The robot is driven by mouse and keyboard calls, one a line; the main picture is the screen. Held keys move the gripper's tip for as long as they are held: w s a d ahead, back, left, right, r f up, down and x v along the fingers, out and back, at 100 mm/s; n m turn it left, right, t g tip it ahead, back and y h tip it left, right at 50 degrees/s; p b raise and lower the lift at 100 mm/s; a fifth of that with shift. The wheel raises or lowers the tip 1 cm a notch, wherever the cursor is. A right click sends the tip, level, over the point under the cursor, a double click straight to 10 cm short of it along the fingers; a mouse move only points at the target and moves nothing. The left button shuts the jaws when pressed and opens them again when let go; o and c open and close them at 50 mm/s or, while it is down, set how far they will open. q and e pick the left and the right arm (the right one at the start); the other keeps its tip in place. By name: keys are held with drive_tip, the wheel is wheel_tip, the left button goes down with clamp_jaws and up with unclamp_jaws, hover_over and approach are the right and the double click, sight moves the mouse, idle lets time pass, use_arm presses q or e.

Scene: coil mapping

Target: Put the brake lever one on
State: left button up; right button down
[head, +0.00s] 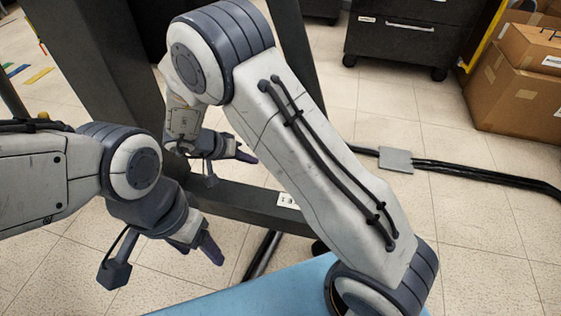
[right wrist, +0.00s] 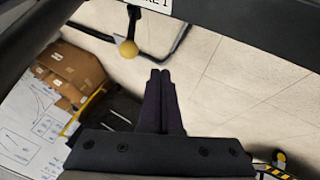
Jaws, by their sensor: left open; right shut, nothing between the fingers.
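A lever with a yellow ball knob (right wrist: 128,49) hangs on a short dark rod near the top of the right wrist view. A white label (right wrist: 152,4), cut off by the picture edge and ending in "KE 1", sits just above it. My right gripper (right wrist: 160,74) is shut and empty, its tips below and right of the knob, apart from it in the picture. In the head view my right gripper (head: 244,155) is behind my right arm, by the dark beam. My left gripper (head: 203,249) is open and empty, lower left. The yellow knob cannot be made out in the head view.
A dark beam (head: 240,203) crosses low in the head view, with a small white label (head: 288,200). A blue surface (head: 250,294) lies at the bottom. A black cabinet (head: 405,35) and cardboard boxes (head: 520,75) stand behind. A cable (head: 480,173) runs on the floor.

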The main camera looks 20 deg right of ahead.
drive_tip(key=shift+a, duration=0.15)
drive_tip(key=d+f+b, duration=0.6)
drive_tip(key=d+b, duration=0.3)
drive_tip(key=shift+w+d+f, duration=0.15)
drive_tip(key=shift+d+f, duration=0.2)
drive_tip(key=shift+f, duration=0.05)
